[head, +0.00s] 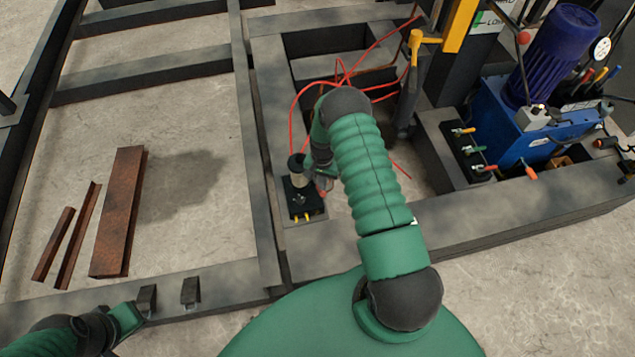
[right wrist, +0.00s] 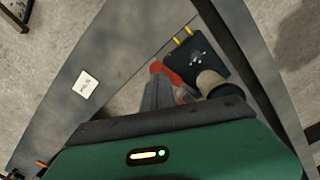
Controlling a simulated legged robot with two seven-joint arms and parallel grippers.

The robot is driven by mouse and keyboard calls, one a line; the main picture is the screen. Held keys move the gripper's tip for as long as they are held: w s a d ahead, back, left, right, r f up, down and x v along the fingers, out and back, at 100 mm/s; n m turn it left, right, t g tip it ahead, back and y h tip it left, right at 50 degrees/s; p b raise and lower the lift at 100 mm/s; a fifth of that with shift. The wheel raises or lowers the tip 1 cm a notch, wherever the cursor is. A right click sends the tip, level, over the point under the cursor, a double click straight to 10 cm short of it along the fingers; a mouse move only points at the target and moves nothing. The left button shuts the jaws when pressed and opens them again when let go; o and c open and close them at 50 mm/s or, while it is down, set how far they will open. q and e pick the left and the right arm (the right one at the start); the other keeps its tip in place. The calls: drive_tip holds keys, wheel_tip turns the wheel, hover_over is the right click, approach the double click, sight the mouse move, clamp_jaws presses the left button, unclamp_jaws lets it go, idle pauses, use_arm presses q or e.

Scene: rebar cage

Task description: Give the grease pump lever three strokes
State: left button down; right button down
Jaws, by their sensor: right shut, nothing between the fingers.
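The grease pump (head: 301,199) is a small black block with yellow fittings and a pale, dark-topped cylinder, on the steel frame left of my right arm. In the right wrist view the pump's black block (right wrist: 195,52) is at upper centre, with the cylinder (right wrist: 211,84) below it. A red lever part (right wrist: 164,72) shows left of the block. My right gripper (right wrist: 160,90) is shut and empty, its fingers close to the red part; I cannot tell whether they touch. In the head view the right gripper (head: 322,182) is beside the pump, partly hidden. My left arm shows at lower left; its fingers are unclear.
Thin red hoses (head: 341,75) loop behind the pump. A blue power unit (head: 525,125) with valve handles stands at right, near a yellow-topped post (head: 415,55). Rusty steel pieces (head: 118,210) lie on the floor at left. Dark steel beams (head: 255,150) bound the work area.

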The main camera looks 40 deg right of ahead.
drive_tip(key=shift+s+a+f, duration=0.2)
drive_tip(key=shift+s+f, duration=0.25)
drive_tip(key=shift+f, duration=0.05)
drive_tip(key=shift+f, duration=0.1)
drive_tip(key=shift+s+a+f, duration=0.25)
drive_tip(key=shift+s+f, duration=0.15)
drive_tip(key=shift+f, duration=0.05)
drive_tip(key=shift+s+a+f+b, duration=0.2)
drive_tip(key=shift+s+f+b, duration=0.2)
drive_tip(key=shift+f, duration=0.1)
